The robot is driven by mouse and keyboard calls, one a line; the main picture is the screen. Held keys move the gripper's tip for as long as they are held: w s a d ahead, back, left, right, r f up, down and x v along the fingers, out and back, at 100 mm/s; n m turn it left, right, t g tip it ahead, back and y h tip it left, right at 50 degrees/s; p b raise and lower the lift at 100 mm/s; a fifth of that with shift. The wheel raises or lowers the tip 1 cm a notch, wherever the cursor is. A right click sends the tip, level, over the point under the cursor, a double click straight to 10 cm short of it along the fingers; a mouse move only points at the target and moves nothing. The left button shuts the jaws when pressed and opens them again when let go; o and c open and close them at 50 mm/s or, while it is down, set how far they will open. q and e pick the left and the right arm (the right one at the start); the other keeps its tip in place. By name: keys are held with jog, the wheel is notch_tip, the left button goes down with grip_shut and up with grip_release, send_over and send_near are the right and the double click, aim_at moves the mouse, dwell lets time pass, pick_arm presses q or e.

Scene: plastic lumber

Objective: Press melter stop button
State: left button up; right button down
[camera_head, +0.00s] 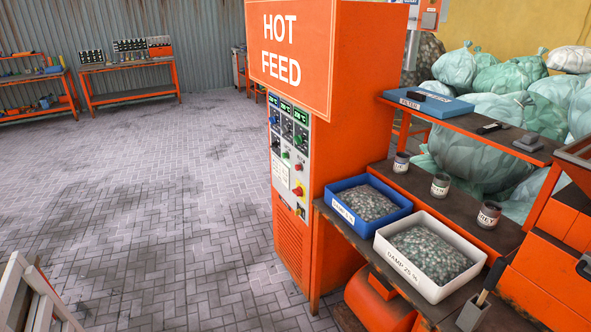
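The melter is a tall orange cabinet with a "HOT FEED" sign (280,50) on top. Its control panel (284,170) faces left and carries green temperature displays, dark knobs and several small buttons. A small red button (299,167) sits on the panel's right side, with a green button (285,155) up and to its left. A larger red knob on yellow (298,190) is lower down. The button labels are too small to read. Neither of my grippers is in view.
A blue bin (341,211) and a white "DAMP 25 %" bin (402,267) of flakes stand on the bench right of the cabinet. Pale slats (35,300) stand at the lower left. The brick floor (170,190) left of the cabinet is clear.

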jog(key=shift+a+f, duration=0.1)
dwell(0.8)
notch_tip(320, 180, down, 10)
jog(key=b, duration=0.9)
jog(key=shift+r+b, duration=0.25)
jog(key=shift+b, duration=0.05)
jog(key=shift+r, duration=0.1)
